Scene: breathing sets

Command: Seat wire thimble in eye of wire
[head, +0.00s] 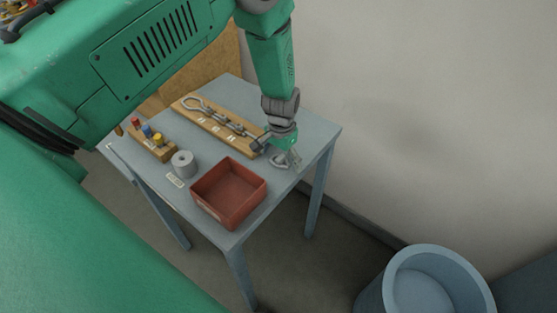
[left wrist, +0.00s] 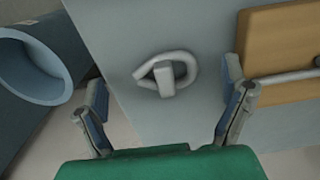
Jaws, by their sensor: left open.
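The wire thimble (left wrist: 185,62) is a pale grey teardrop-shaped loop with a blocky piece across it. It lies on the grey-blue table near an edge, between my fingers in the left wrist view. My left gripper (left wrist: 166,82) is open, with one finger to each side of the thimble and apart from it. In the head view my left gripper (head: 287,157) is low over the table's right corner, where I cannot tell thimble from fingers. The wire (head: 220,117) with its eye (head: 192,103) lies on a wooden board (head: 187,107). My right gripper is not in view.
A red open tray (head: 255,206) stands at the table's front. A grey roll (head: 183,165) and a wooden block (head: 154,147) with coloured pieces are to its left. The table (head: 324,132) stands close to the wall. A blue-grey bin (head: 390,274) is on the floor at right.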

